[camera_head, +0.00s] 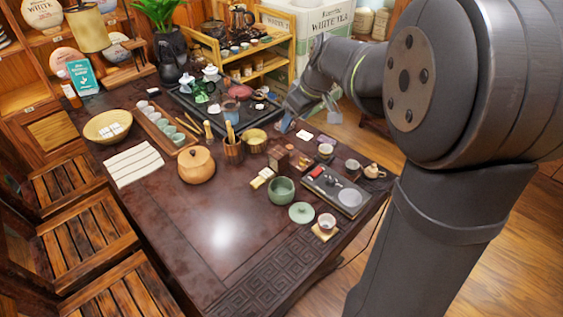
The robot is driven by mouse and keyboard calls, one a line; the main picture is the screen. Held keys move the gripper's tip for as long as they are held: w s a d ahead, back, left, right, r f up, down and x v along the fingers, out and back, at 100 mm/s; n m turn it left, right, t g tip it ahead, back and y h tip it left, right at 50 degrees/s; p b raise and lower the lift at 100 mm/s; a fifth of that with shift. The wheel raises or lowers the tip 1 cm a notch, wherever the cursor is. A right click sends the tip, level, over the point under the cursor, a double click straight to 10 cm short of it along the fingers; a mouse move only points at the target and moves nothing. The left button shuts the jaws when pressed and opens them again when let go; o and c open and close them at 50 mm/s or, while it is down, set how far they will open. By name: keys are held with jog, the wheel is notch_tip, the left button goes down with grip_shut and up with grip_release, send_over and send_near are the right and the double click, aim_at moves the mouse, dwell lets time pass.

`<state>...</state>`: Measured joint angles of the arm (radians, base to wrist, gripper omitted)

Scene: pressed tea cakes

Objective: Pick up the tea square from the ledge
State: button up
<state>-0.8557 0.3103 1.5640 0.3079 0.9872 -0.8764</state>
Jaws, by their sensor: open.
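My gripper (306,120) hangs over the far right part of the dark wooden table (220,235). Its fingers are small in this view; it is open, and I see nothing held between them. A small reddish-brown block (278,158) stands on the table below and a little left of it. Small brown pieces (304,161) lie just right of the block. I cannot tell which of these is the tea square or the ledge. Pale yellow small blocks (262,178) lie in front of the brown block. The gripper is apart from all of these.
A brass bowl (255,140), a wooden tool cup (233,150) and a round lidded wooden pot (197,165) stand to the left. A green bowl (281,190) is in front. A dark tray (337,190) with cups nearby lies right. The front left tabletop is clear.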

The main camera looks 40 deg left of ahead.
jog(key=a+f+n+h, duration=0.2)
jog(key=a+f+n, duration=0.3)
jog(key=a+n, duration=0.25)
jog(key=n+h, duration=0.3)
jog(key=n, duration=0.7)
send_over(267, 172)
notch_tip(267, 172, down, 7)
notch_tip(267, 172, down, 17)
jog(key=shift+s+r, duration=0.1)
jog(key=c, duration=1.1)
